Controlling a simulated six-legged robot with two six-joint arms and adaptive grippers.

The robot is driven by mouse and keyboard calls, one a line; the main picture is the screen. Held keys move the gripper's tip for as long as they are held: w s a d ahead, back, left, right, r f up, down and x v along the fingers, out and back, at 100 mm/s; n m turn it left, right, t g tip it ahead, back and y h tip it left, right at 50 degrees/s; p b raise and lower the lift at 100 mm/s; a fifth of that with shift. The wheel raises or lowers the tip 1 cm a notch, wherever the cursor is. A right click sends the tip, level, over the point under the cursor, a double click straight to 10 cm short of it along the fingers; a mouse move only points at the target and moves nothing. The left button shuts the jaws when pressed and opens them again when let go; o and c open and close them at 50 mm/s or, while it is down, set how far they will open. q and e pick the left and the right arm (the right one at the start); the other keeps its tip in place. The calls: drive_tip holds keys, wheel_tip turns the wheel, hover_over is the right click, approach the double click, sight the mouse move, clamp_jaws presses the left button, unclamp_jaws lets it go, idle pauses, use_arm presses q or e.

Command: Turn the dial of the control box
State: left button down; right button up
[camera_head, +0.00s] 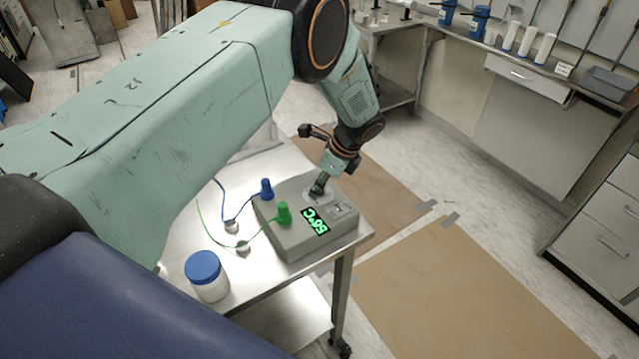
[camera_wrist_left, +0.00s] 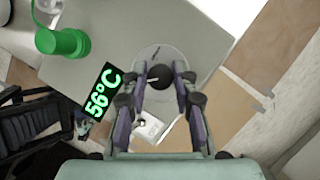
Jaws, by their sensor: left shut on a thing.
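In the wrist view the box top (camera_wrist_left: 110,25) fills the upper middle, with the lit display (camera_wrist_left: 99,95) left of my fingers. My left gripper (camera_head: 318,187) reaches down from above onto the box. In the wrist view its two fingers are shut on the black round dial (camera_wrist_left: 160,77), one on each side. A pale disc surrounds the dial. In the head view the gripper mostly hides the dial. My right gripper is not in view.
A green plug (camera_head: 284,214) and a blue plug (camera_head: 267,189) with cables stand at the box's left. A white jar with a blue lid (camera_head: 203,268) stands on the cart (camera_head: 262,277). Brown floor panels (camera_head: 450,290) lie to the right. A bench with bottles lines the back.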

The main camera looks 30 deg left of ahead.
use_arm(q)
drive_tip(key=c, duration=1.1)
unclamp_jaws()
drive_tip(key=shift+o, duration=0.2)
drive_tip(key=shift+r, duration=0.15)
drive_tip(key=v, duration=1.1)
drive_tip(key=shift+d+r, duration=0.25)
drive_tip(key=shift+r, duration=0.1)
